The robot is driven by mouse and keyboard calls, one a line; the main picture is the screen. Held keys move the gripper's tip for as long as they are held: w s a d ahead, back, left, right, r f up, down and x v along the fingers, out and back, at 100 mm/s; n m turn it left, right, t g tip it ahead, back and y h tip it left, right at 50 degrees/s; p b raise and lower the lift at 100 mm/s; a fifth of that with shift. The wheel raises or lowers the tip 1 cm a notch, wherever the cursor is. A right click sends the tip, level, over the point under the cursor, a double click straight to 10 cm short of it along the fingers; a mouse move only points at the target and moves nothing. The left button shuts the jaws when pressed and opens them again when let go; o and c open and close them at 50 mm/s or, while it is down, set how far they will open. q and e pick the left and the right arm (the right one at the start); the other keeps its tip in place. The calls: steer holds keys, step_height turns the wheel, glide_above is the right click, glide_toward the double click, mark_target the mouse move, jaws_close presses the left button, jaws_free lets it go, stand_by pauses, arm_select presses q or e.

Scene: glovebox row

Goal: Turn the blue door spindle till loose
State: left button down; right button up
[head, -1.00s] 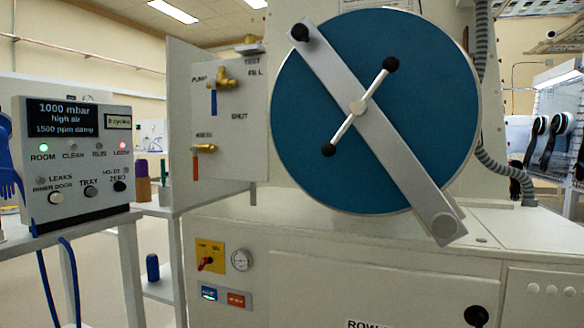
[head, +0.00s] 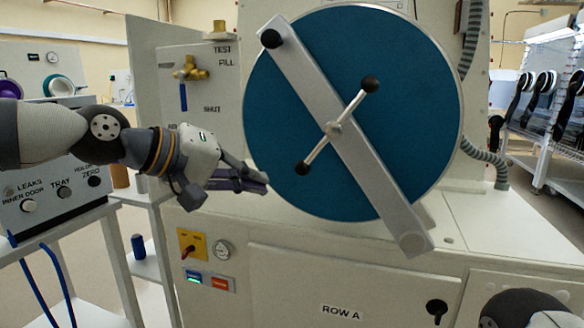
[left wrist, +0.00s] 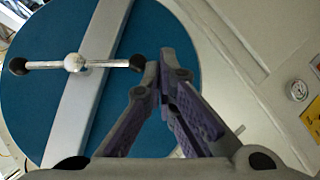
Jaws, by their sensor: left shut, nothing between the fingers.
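The round blue door (head: 390,130) stands upright on the cabinet, with a grey bar (head: 300,80) slanting across it from upper left to lower right. The spindle (head: 333,129) sits at the middle of the bar, a silver cross rod with a black ball at each end, one upper right and one lower left. My left gripper (head: 266,183) is shut and empty, just left of the lower ball and apart from it in the head view. In the left wrist view its fingertips (left wrist: 164,70) are close to the nearer black ball (left wrist: 138,62); I cannot tell whether they touch.
A panel with a brass valve (head: 190,70) is behind my left arm. The control box (head: 50,190) stands at left, partly hidden by that arm. A yellow switch plate (head: 192,244) and gauge (head: 221,250) are below. A ribbed hose (head: 485,155) runs at right.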

mark_target(334, 130)
arm_select(q)
steer(key=a+r+t, duration=0.2)
steer(key=a+r, duration=0.1)
steer(key=r, duration=0.7)
steer(key=s+d+f+x, duration=0.1)
steer(key=x, duration=1.1)
steer(key=shift+s+d+f+b, duration=0.2)
steer(key=shift+d+b, duration=0.1)
steer(key=shift+b, duration=0.05)
arm_select(e)
steer(key=shift+s+f, duration=0.35)
steer(key=shift+f, duration=0.1)
arm_select(q)
steer(key=shift+s+d+f+n+h+p, duration=0.15)
steer(key=shift+d+f+n+h+p, duration=0.15)
steer(key=shift+d+f+n+h, duration=0.3)
arm_select(e)
steer(key=shift+w+d+r, duration=0.15)
steer(key=shift+w+r, duration=0.1)
steer(key=shift+r, duration=0.1)
arm_select(q)
steer(key=shift+a, duration=0.1)
